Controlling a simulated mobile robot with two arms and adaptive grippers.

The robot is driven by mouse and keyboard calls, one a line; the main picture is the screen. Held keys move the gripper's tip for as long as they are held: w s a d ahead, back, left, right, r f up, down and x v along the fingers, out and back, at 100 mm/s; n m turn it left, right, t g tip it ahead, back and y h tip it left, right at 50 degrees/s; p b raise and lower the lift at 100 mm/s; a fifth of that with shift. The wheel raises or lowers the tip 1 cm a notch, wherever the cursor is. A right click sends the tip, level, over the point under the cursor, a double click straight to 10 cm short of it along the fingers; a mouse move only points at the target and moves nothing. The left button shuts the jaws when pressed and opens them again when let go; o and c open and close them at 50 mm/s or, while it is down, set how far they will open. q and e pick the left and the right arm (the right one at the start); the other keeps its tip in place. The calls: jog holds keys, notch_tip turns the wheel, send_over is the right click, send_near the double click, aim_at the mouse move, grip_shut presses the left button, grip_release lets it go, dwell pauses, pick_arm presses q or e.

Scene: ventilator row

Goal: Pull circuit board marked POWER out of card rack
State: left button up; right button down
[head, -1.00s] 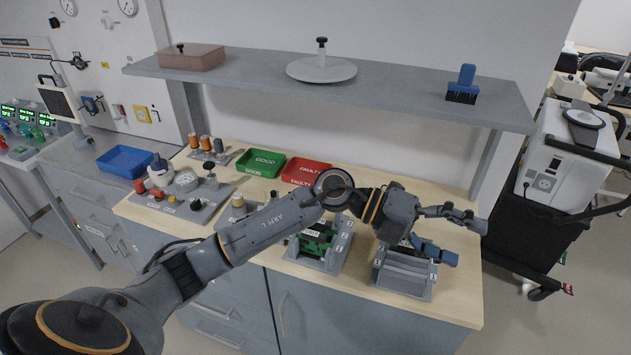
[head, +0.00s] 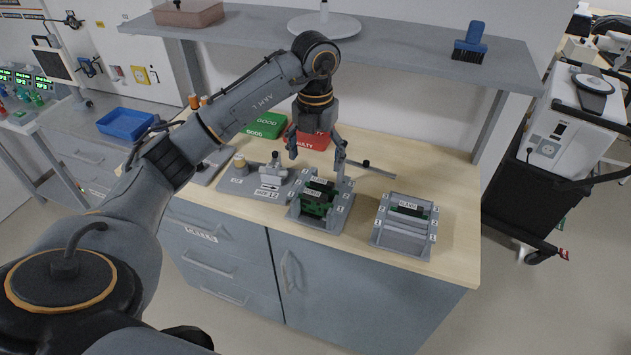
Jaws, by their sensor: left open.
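The left card rack (head: 301,213) stands on the wooden bench and holds green circuit boards (head: 314,204) with small label tabs on top. The tab lettering is too small to read surely, so I cannot tell which board is marked POWER. A second card rack (head: 402,243) stands to its right, with numbered slots and one tabbed board (head: 408,207) at its back; its front slots look empty. My left gripper (head: 316,156) is open and points down above and just behind the left rack, its fingers apart and empty. My right gripper is not in view.
A grey fixture (head: 240,184) stands left of the left rack. A green GOOD tray (head: 264,124) and a red FAULTY tray (head: 312,140) lie behind, the red partly hidden by my gripper. A shelf (head: 400,48) overhangs the bench. A thin rod (head: 372,170) lies behind the racks.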

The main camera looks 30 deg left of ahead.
aim_at(315, 193)
pick_arm(q)
notch_tip(315, 193, down, 10)
jog(key=shift+f+p, duration=0.15)
jog(key=shift+p, duration=0.95)
jog(key=c, duration=1.2)
jog(key=o, duration=0.5)
jog(key=shift+c, duration=0.2)
jog(key=c, duration=0.5)
jog(key=shift+r, duration=0.2)
jog(key=shift+r+p, duration=2.85)
jog(key=shift+r, duration=1.3)
